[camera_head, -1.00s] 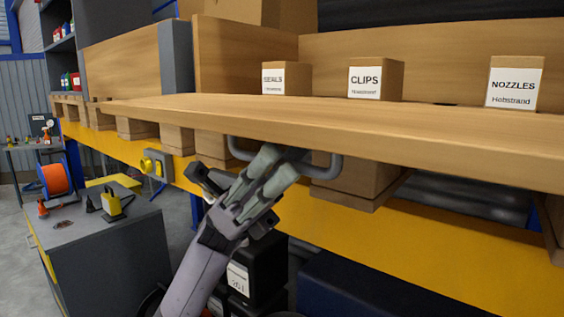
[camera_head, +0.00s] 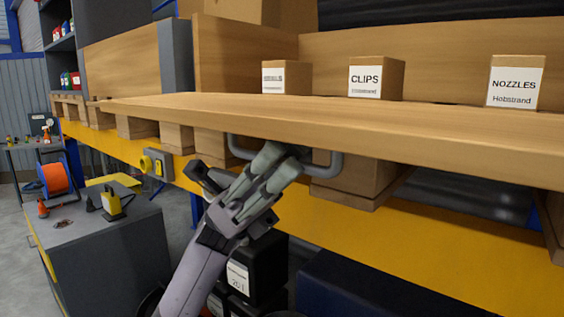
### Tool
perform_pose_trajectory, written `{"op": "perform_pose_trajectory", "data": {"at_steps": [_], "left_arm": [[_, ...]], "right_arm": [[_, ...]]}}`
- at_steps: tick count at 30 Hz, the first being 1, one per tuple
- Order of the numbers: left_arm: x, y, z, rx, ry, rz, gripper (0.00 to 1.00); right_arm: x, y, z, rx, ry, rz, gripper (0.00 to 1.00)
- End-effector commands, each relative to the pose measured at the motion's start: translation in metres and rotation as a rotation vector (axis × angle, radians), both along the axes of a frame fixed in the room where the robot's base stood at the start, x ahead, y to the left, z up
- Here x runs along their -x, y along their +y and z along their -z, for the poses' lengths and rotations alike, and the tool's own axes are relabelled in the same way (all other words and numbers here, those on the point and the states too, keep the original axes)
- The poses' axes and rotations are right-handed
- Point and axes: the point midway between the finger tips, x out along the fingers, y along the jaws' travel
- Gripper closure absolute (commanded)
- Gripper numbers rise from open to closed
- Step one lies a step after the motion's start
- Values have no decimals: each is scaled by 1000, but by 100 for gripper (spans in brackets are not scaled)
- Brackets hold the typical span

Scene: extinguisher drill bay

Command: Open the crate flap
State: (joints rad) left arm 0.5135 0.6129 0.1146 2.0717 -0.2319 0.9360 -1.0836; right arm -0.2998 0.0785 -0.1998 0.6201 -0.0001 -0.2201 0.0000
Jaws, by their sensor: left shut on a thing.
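The crate flap (camera_head: 330,122) is a long wooden board that lies about level, swung out at the front of the wooden crate (camera_head: 420,58). A grey bar handle (camera_head: 334,164) hangs under its front edge. My left gripper (camera_head: 278,162) comes up from below and is shut on the handle's middle, which its fingers partly hide. My right gripper is not in view.
Small boxes labelled CLIPS (camera_head: 377,78) and NOZZLES (camera_head: 514,84) and a third box (camera_head: 286,78) stand behind the flap. A yellow rack beam (camera_head: 400,250) runs below. A grey cabinet (camera_head: 115,245) with tools stands at left. Dark canisters (camera_head: 262,268) sit below the beam.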

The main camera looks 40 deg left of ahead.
Motion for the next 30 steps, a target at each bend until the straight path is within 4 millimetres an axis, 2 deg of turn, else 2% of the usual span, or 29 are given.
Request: {"op": "perform_pose_trajectory", "data": {"at_steps": [5, 9, 18, 19, 27, 30], "left_arm": [[4, 1, -22, -6, 103, -11, 100], [5, 2, -38, -2, 111, -8, 100], [4, 2, -40, -1, 114, -10, 100], [4, 2, -40, -1, 114, -10, 90], [5, 2, -40, -3, 113, -6, 72], [5, 2, -40, -2, 113, -6, 70]], "right_arm": [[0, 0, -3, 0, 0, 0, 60], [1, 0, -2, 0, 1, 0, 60], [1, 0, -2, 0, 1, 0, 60], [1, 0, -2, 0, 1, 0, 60], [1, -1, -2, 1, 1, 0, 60], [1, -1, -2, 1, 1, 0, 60]]}}
